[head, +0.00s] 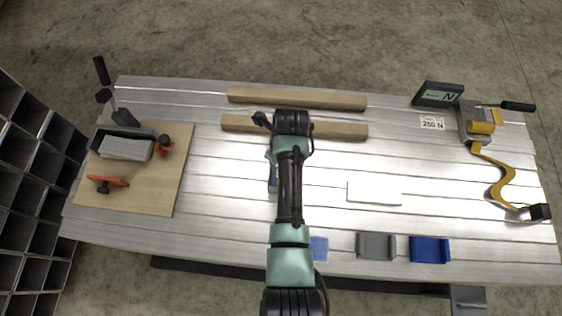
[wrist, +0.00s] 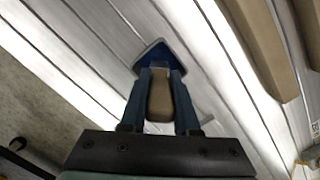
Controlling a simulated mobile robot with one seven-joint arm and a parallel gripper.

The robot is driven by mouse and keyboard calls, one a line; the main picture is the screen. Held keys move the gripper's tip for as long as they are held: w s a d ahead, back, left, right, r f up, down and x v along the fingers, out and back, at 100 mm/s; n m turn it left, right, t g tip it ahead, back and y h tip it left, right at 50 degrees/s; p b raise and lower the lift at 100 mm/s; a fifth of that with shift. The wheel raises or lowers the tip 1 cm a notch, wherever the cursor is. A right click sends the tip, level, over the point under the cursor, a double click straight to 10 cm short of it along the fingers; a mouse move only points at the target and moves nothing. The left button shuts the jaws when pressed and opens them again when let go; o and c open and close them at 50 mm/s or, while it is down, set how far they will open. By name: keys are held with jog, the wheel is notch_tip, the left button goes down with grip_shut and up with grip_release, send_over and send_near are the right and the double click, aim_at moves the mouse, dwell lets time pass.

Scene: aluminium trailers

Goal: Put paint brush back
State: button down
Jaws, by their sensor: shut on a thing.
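In the wrist view, my gripper (wrist: 160,78) is shut on a brown, rounded piece (wrist: 160,98) that looks like the paint brush's handle. A dark blue piece with a pale edge (wrist: 160,55) shows just beyond the fingertips; I cannot tell whether it is part of the brush or a separate holder. In the head view my arm hides most of the gripper and the brush. A bit of blue (head: 273,180) shows at the arm's left side above the slatted aluminium table (head: 350,160).
Two wooden bars (head: 297,98) lie at the back. A grey holder (head: 376,246), a blue holder (head: 430,250) and a light blue piece (head: 318,248) are along the front edge. A clamp board (head: 150,195) is left; a yellow curved tool (head: 500,180) is right. A white plate (head: 374,193) lies mid-table.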

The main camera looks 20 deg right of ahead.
jog(key=c, duration=0.6)
grip_release()
jog(key=shift+f, duration=0.1)
jog(key=shift+c, duration=0.2)
notch_tip(320, 180, up, 12)
jog(key=s+p, duration=0.1)
jog(key=p, duration=0.2)
jog(key=shift+s+d, duration=0.2)
jog(key=shift+d, duration=0.1)
